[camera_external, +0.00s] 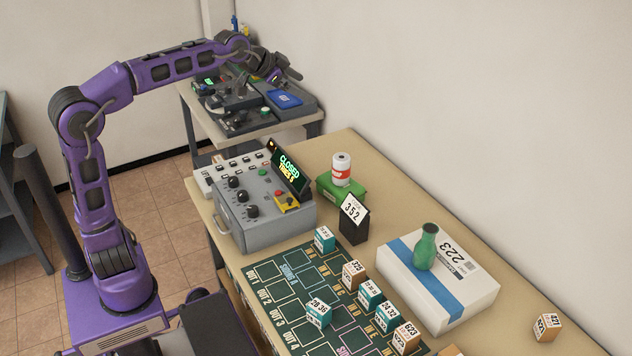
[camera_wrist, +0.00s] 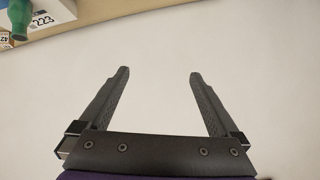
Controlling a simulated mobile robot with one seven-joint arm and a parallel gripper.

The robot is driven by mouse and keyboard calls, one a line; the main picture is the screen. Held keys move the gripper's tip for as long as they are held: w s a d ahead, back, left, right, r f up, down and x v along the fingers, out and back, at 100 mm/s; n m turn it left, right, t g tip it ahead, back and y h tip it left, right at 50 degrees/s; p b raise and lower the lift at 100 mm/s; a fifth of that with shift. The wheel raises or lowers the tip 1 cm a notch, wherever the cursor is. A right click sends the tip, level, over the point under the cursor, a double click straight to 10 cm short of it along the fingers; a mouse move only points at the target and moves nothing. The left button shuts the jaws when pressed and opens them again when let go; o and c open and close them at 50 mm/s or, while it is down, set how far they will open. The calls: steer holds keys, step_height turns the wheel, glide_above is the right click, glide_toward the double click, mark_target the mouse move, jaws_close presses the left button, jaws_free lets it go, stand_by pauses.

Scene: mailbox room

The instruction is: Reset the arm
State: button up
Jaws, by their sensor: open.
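My gripper (camera_wrist: 157,75) is open and empty in the wrist view, its two dark fingers wide apart against the pale wall. In the external view my gripper (camera_external: 292,76) is at the end of my raised purple arm. The arm is bent at the elbow and reaches right, above the far side table. The gripper appears clear of the objects there, though its exact height cannot be told.
A grey control box (camera_external: 265,207) with a lit sign stands on the long table. A green bottle (camera_external: 426,247) stands on a white box (camera_external: 470,290). Several small labelled cubes sit on a dark green mat (camera_external: 262,271). The wall (camera_external: 480,110) is close behind.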

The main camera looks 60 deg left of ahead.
steer(key=s+d+f+g+y, duration=0.25)
steer(key=s+d+f, duration=0.25)
steer(key=s+f, duration=0.35)
steer(key=s+d+f+n+g+h+p, duration=0.1)
steer(key=s+f, duration=0.2)
steer(key=s, duration=0.8)
steer(key=s+d+f+n+g+h+p, duration=0.1)
steer(key=s+f, duration=0.3)
steer(key=s, duration=0.8)
steer(key=shift+f+n+h+p, duration=0.15)
steer(key=shift+n+h+p, duration=0.3)
steer(key=shift+h, duration=0.2)
